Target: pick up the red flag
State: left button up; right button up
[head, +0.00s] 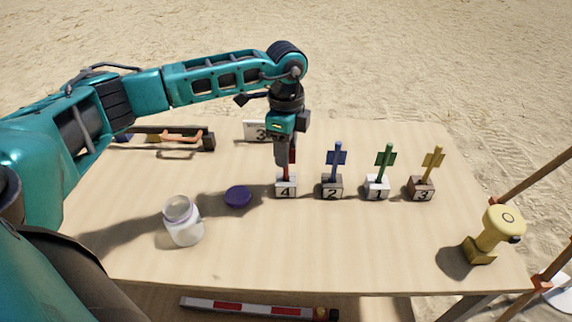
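The red flag (292,155) stands upright in a small white block marked 4 (286,190), at the left end of a row of flags on the table. My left gripper (284,160) points straight down over it, with its fingers at the flag's pole. The gripper hides most of the flag; only a strip of red shows beside and below the fingers. I cannot tell whether the fingers are closed on it. My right gripper is not in view.
Blue (337,158), green (385,160) and yellow (432,160) flags stand to the right in numbered blocks. A white jar (183,222) and purple lid (238,197) are at front left. A yellow instrument (490,236) stands at front right. A number sign (256,131) is behind.

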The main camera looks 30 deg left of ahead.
pick_arm(q)
grip_shut()
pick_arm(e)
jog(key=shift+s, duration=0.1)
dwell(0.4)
pick_arm(q)
jog(key=shift+r, duration=0.1)
notch_tip(320, 180, up, 25)
jog(key=p, duration=0.2)
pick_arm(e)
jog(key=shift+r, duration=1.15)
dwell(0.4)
